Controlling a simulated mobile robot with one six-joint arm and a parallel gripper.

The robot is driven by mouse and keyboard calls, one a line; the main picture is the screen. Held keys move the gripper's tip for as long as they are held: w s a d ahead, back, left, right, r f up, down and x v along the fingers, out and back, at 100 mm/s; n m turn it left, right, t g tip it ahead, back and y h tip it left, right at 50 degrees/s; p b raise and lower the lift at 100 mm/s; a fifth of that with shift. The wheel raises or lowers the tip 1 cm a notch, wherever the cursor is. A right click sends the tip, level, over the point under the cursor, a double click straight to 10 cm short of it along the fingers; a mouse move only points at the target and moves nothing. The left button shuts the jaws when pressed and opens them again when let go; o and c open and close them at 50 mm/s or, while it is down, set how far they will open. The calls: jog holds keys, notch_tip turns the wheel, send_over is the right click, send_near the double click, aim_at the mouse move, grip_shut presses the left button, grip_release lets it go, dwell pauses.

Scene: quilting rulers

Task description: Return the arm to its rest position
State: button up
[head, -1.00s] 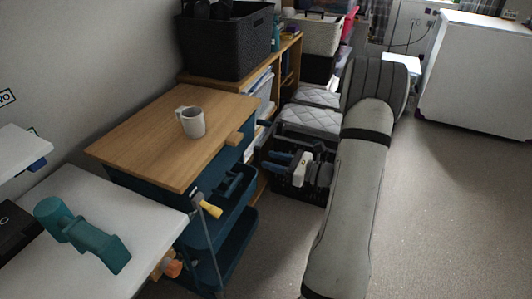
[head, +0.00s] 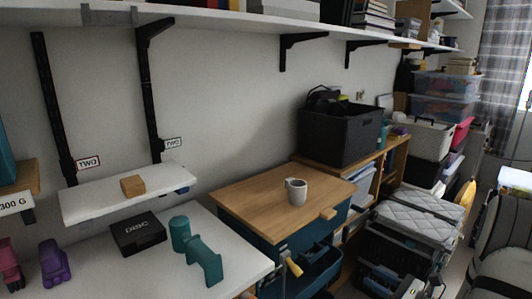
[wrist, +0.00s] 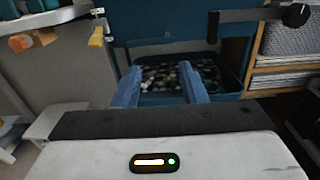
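My gripper (wrist: 158,82) shows in the wrist view as two blue fingers standing well apart, with nothing held between them. Beyond the fingers is a teal bin (wrist: 222,80) with many small dark and pale pieces in it. I cannot tell how far the fingertips are from the bin. In the head view, part of my grey arm (head: 503,232) shows at the right edge. My gripper is hard to make out in that view.
A wooden-topped teal cart (head: 245,203) carries a grey mug (head: 297,191). Left of it, a white table (head: 235,238) holds a teal object (head: 204,258) and a black box (head: 138,232). A black crate (head: 385,252) stands right of the cart. A long shelf (head: 220,22) runs above.

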jog(key=s+a+r+n+g+h+p, duration=0.1)
jog(key=s+a+r+n+g+p, duration=0.55)
jog(key=a+r, duration=0.25)
jog(key=s+a+r+n+g+h+p, duration=0.1)
jog(key=s+a+r+n+g+p, duration=0.45)
jog(key=a+r+n, duration=0.3)
jog(key=s+d+r+n+h+p, duration=0.1)
jog(key=s+r+n+h+p, duration=0.4)
jog(key=r, duration=0.3)
jog(key=s+d+r+n+t+h+p, duration=0.1)
jog(key=s+r+n+h+p, duration=0.4)
jog(key=r+n+p, duration=0.1)
jog(key=shift+d+r+n, duration=0.15)
jog(key=shift+r+n, duration=0.75)
jog(key=shift+n, duration=0.1)
